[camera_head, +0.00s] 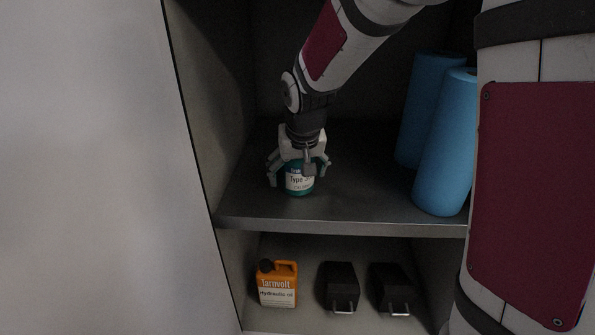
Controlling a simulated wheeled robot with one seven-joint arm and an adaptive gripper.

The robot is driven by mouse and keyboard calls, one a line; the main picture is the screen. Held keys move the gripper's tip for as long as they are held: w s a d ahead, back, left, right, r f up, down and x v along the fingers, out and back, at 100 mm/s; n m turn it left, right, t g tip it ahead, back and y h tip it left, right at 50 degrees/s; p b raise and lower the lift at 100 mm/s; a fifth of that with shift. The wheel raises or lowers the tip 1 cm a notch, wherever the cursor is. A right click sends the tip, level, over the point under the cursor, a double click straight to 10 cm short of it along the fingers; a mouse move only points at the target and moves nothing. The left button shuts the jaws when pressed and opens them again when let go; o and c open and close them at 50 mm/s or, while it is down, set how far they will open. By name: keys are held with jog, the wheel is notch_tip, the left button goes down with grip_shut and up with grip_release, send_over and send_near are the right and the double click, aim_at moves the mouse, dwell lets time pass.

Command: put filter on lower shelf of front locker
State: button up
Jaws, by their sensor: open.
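The filter is a small teal canister (299,184) with a white label that reads "Type" and more text too small to read. It stands upright on the upper of the two visible locker shelves (350,215), left of the middle. My gripper (299,178) comes down over it from above, with its open fingers on either side of it. The top of the canister is hidden by the gripper, and I cannot tell whether the fingers touch it. The lower shelf (310,322) shows beneath.
Two blue rolls (440,150) stand at the right of the upper shelf. On the lower shelf are an orange oil jug (277,284) and two black boxes with handles, one (341,284) left of the other (391,284). A grey panel (90,170) fills the left side.

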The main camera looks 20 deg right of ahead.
jog(key=d+v, duration=0.1)
jog(key=v, duration=1)
jog(key=s+r+n+t, duration=0.1)
jog(key=s, duration=2)
jog(key=shift+s+n+y+b, duration=0.2)
jog(key=shift+n+y+b, duration=0.15)
jog(key=shift+n+y, duration=0.05)
jog(key=shift+a+r, duration=0.1)
jog(key=shift+a, duration=0.05)
